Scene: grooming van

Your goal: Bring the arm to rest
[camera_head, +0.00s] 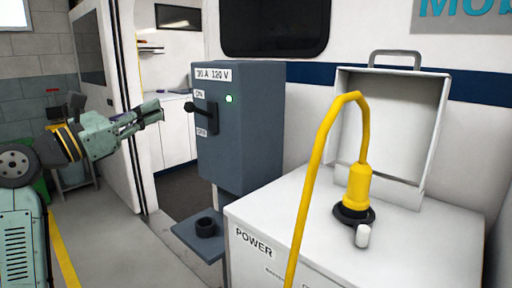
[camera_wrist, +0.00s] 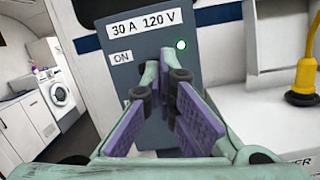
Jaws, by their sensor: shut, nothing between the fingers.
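My gripper (camera_head: 158,112) is raised in front of the grey power box, its fingers pointing towards the box's lever side. In the head view a gap shows between its fingertips and the black lever (camera_head: 203,116). In the wrist view my gripper (camera_wrist: 167,82) has its purple pads close together, shut and empty. The grey box (camera_head: 248,130) is labelled "30 A 120 V" and has a lit green lamp (camera_head: 229,99). The box (camera_wrist: 205,45) and lamp (camera_wrist: 181,45) also show in the wrist view, where the fingers hide the lever.
A white power cabinet (camera_head: 255,232) with a raised lid (camera_head: 398,120) stands at right. A yellow plug (camera_head: 357,187) with its cable sits on its top. A grey shelf (camera_head: 187,236) with a round black socket lies below the box. The van doorway is behind my gripper.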

